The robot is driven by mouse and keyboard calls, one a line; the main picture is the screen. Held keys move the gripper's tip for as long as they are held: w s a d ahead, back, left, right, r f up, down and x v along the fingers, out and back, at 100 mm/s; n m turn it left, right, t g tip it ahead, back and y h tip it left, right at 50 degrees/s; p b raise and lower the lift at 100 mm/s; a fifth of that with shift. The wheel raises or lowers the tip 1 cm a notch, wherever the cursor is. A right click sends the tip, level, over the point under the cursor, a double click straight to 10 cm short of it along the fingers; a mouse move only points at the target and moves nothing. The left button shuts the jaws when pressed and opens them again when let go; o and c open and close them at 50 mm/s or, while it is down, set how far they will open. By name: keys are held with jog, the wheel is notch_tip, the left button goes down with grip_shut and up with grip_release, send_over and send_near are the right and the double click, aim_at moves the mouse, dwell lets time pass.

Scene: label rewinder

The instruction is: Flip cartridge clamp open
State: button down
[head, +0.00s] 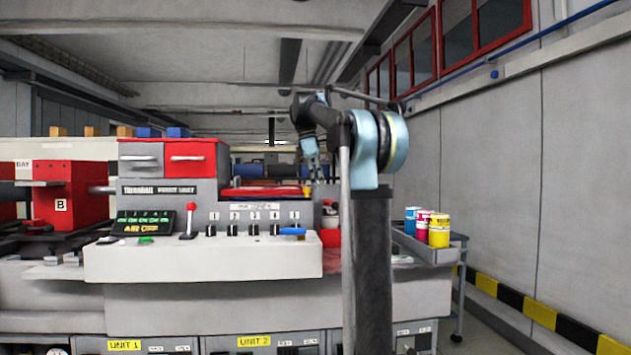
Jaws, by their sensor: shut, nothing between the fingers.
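My gripper (315,178) is in the upper middle of the head view, pointing down beside the right end of the print unit (160,205). It is small and partly dark in this view, and it looks shut and empty. I cannot tell for sure which part is the cartridge clamp. A red and yellow assembly (262,191) lies on the unit's top, left of my gripper. A red part with a dark top (330,225) stands at the unit's right end, below my gripper. I cannot see contact with any of these.
A red-knobbed lever (190,220) and several dark knobs stand along the pale front ledge (200,262). Red and grey drawers (192,160) rise on the left. A cart (432,252) with paint cans (439,231) stands at the right. Above the unit is open space.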

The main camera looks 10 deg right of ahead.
aim_at(330, 203)
jog(key=x, duration=0.6)
jog(key=shift+d+f, duration=0.1)
dwell(0.4)
